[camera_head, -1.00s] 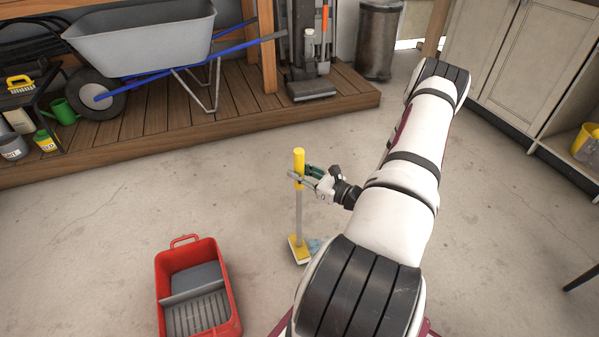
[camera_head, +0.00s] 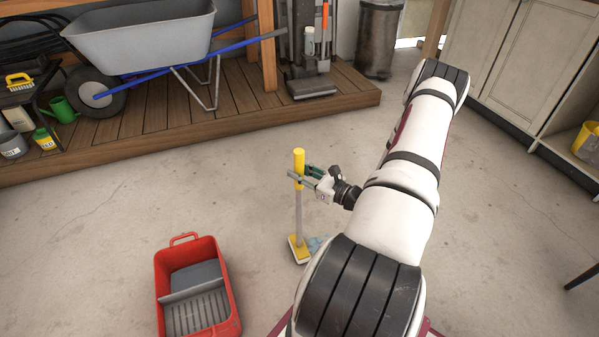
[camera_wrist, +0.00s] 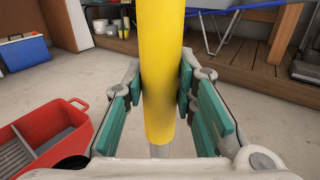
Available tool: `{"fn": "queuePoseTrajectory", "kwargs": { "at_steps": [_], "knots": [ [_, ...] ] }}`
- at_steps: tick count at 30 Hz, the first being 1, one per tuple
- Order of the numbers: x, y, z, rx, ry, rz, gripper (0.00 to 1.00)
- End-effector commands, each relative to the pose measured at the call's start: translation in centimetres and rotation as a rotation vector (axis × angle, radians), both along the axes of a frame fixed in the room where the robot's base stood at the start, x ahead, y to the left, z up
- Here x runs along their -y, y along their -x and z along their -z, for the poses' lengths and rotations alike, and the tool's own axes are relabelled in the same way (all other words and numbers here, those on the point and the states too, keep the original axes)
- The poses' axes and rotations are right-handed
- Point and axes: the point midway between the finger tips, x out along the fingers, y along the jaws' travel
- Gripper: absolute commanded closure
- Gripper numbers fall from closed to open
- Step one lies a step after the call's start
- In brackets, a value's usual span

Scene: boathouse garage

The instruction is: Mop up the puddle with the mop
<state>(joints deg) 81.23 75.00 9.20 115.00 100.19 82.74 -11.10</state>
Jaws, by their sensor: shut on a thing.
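The mop (camera_head: 299,205) stands upright on the concrete floor, with a yellow grip at the top, a grey shaft and a yellow head with a pale underside. My gripper (camera_head: 303,176) is shut on the yellow grip. In the wrist view the green finger pads of my gripper (camera_wrist: 163,95) press on both sides of the mop's yellow grip (camera_wrist: 161,60). The mop head rests at the left edge of a small bluish puddle (camera_head: 317,243). My arm hides part of the floor beside the puddle.
A red bucket (camera_head: 233,300) with a grey wringer stands left of the mop. A wooden deck (camera_head: 160,130) with a wheelbarrow (camera_head: 140,45) lies behind. Cabinets (camera_head: 510,60) stand at the right. Floor between mop and deck is clear.

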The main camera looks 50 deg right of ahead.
Motion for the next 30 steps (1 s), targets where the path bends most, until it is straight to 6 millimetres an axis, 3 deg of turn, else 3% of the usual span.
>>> {"fn": "queuePoseTrajectory", "kwargs": {
  "at_steps": [14,30],
  "knots": [
    [0.2,0.1,0.2,-0.001,0.001,0.001,1.00],
    [5.9,3.6,0.1,-0.004,0.009,0.005,1.00]
  ]
}}
